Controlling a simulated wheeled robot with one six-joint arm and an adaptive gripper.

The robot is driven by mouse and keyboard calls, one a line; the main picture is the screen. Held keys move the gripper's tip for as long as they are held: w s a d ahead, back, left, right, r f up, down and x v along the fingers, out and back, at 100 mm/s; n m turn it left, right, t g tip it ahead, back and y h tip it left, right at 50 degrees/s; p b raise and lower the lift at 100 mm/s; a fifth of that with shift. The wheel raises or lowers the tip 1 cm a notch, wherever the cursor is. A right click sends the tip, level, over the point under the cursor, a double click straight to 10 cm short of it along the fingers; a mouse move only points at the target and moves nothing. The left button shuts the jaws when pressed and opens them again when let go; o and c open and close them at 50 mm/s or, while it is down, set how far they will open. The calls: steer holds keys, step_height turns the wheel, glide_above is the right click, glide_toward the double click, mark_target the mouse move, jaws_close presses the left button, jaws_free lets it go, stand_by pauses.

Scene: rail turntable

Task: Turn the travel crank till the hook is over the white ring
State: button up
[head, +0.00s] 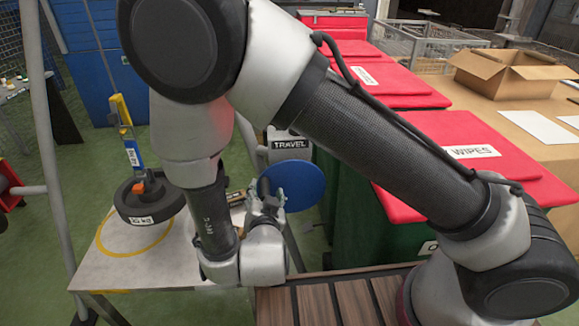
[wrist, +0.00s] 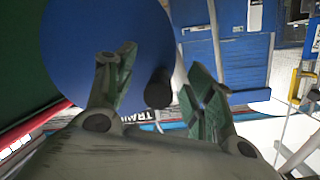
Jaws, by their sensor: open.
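The travel crank is a blue disc (head: 296,184) below a plate marked TRAVEL (head: 290,144). In the wrist view the blue disc (wrist: 100,45) fills the upper left, and its black handle (wrist: 158,88) sits between my fingers in the picture. My gripper (head: 272,193) is open at the disc; it also shows in the wrist view (wrist: 163,70). Contact with the handle cannot be told. A yellow and blue hanger (head: 126,130) carries a dark round weight (head: 150,202) with an orange piece on top. A yellow ring (head: 103,240) is marked on the pale board below. I see no white ring; my arm hides part of the board.
The pale board (head: 185,272) lies left of my gripper. Red-topped green bins (head: 365,225) stand close on the right. A brown table with an open carton (head: 510,75) is farther right. A grey post (head: 48,140) rises at the left. Slatted wood (head: 320,303) is in front.

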steer(key=f+v, duration=0.2)
steer(key=v, duration=0.5)
steer(key=shift+s, duration=0.6)
steer(key=shift+d, duration=0.1)
step_height(320, 180, up, 6)
steer(key=m+g, duration=0.3)
steer(key=m, duration=1.6)
steer(key=x, duration=0.9)
steer(key=shift+w+f, duration=0.1)
steer(key=shift+f, duration=0.3)
steer(key=c, duration=1.1)
steer(key=shift+f, duration=0.1)
steer(key=shift+c, duration=0.3)
